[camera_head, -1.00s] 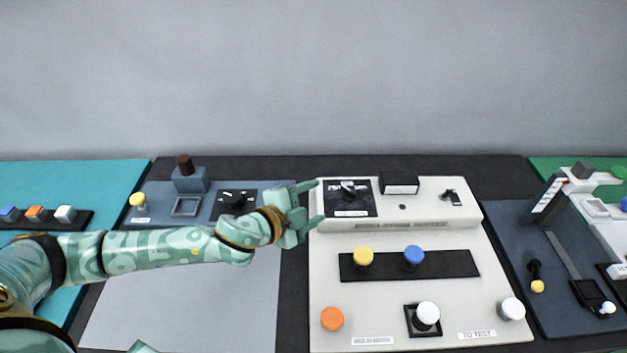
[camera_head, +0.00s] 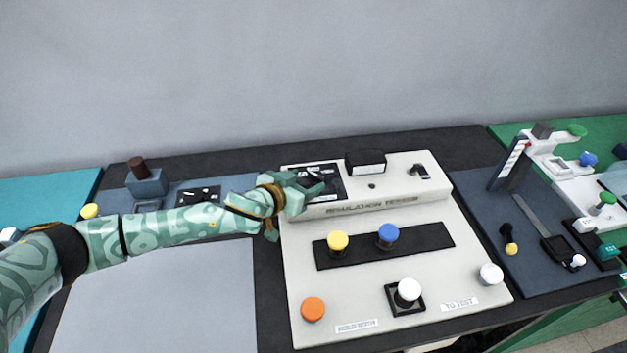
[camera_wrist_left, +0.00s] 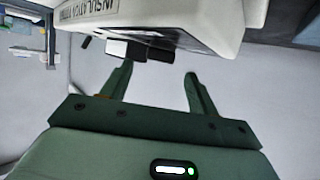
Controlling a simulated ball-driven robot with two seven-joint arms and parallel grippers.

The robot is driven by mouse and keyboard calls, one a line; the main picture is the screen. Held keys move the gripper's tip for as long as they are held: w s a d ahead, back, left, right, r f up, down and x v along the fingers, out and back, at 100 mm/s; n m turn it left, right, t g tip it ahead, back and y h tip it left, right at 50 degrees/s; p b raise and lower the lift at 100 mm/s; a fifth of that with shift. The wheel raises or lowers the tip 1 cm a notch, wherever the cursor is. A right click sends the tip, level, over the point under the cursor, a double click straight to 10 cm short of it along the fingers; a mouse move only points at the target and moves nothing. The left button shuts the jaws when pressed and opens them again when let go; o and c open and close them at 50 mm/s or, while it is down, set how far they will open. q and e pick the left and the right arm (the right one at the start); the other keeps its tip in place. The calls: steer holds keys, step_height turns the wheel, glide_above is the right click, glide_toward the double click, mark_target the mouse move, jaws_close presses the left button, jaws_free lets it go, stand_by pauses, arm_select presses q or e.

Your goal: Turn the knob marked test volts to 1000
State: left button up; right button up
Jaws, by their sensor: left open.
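The insulation tester (camera_head: 300,260) is a pale sloped console with a raised back part. A black dial panel (camera_head: 334,172) is at the back left of that part. Its dark knob, with pale markings around it, is largely hidden by my left gripper (camera_head: 312,188). My left gripper is open at the panel's front left; I cannot tell whether it touches the knob. In the left wrist view, the two green fingers (camera_wrist_left: 158,74) are apart, with the tester's pale body (camera_wrist_left: 200,22) above them. Dark parts show just beyond the fingertips. My right gripper is out of view.
A black box (camera_head: 365,163) and a small switch (camera_head: 420,171) stand right of the dial panel. Yellow (camera_head: 338,241) and blue (camera_head: 388,233) buttons are in front. A blue block with a brown knob (camera_head: 138,165) is at left. Other equipment fills the right.

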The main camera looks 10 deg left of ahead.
mark_target(315, 176)
arm_select(q)
steer(key=b+x, duration=0.1)
steer(key=x, duration=0.3)
steer(key=shift+w, duration=0.25)
steer(key=c, duration=1)
